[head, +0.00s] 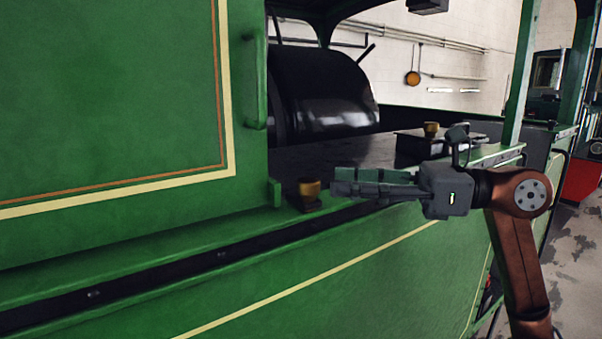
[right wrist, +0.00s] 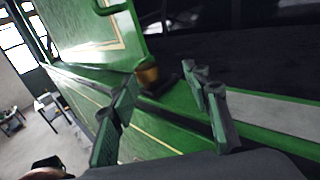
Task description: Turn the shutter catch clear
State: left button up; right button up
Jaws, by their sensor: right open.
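The shutter catch (head: 309,190) is a small brass-yellow knob on a dark base. It sits on the green ledge at the lower right corner of the large green shutter panel (head: 110,90). My right gripper (head: 336,183) comes in from the right, its fingers pointing left at the catch and just short of it. In the right wrist view the catch (right wrist: 147,74) shows ahead, between the two spread fingertips (right wrist: 160,82), nearer the left one. The gripper is open and empty; I see no clear contact. My left gripper is out of view.
A second brass knob (head: 431,128) stands on a dark block farther along the ledge. A black boiler drum (head: 320,90) lies behind the opening. A green post (head: 522,70) rises at the right. The long green side panel (head: 330,275) lies below the ledge.

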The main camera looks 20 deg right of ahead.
aim_at(308, 179)
jog(key=a, duration=0.2)
jog(key=a+p, duration=0.1)
jog(key=a, duration=0.1)
jog(key=a+p, duration=0.1)
jog(key=a, duration=0.1)
jog(key=shift+w+a+r, duration=0.3)
jog(key=shift+w+a+f, duration=0.2)
jog(key=shift+w, duration=0.45)
jog(key=shift+s+d+r, duration=0.15)
jog(key=shift+s, duration=0.5)
jog(key=shift+c, duration=0.4)
jog(key=shift+w, duration=0.4)
jog(key=c, duration=0.3)
jog(key=shift+s, duration=0.25)
jog(key=c, duration=0.5)
jog(key=shift+w, duration=0.1)
jog(key=c, duration=0.3)
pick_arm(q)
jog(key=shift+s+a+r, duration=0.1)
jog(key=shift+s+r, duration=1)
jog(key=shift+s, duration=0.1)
